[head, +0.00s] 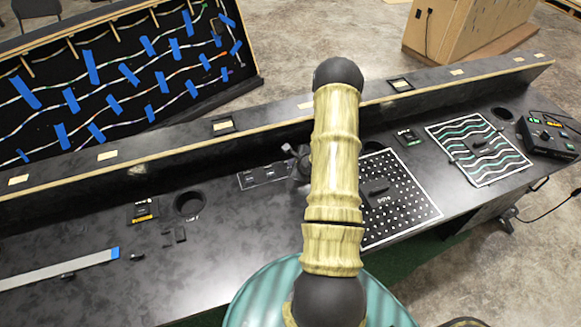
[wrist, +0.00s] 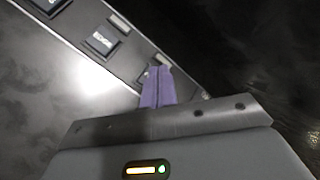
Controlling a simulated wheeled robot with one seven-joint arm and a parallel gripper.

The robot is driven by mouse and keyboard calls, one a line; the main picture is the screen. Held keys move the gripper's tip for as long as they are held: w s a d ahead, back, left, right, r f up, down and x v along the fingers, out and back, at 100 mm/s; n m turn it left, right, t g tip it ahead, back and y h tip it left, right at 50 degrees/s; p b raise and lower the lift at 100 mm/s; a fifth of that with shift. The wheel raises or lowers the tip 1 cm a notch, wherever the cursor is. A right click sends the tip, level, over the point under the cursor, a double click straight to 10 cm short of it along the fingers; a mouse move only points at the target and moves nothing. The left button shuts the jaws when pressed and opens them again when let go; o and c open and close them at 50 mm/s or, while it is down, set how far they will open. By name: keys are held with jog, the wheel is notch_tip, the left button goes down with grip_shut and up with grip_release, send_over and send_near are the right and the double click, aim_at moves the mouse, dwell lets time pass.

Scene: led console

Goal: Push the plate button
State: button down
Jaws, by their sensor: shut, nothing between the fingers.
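A dark button panel (head: 262,176) with a pale outline lies flat on the console, left of my arm in the head view. The wrist view shows the panel closer, with a square labelled button (wrist: 102,40) and part of another button (wrist: 48,5) at the top left. A third button (wrist: 146,78) is partly hidden behind my fingers. I cannot read which label says plate. My gripper (wrist: 159,70) has purple fingers, shut together and empty, over or beside this third button. I cannot tell whether they touch it. In the head view my arm mostly hides the gripper.
The console top (head: 90,225) is dark, with a raised ledge behind. A dotted square board (head: 410,203) lies right of my arm, and a board with wavy lines (head: 490,135) farther right. A round hole (head: 189,204) and small parts lie left of the panel.

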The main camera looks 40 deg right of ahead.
jog(key=shift+f, duration=0.45)
dwell(0.5)
jog(key=shift+r+p, duration=0.3)
jog(key=shift+r, duration=0.2)
notch_tip(320, 180, up, 6)
jog(key=p, duration=0.5)
dwell(0.3)
dwell(0.5)
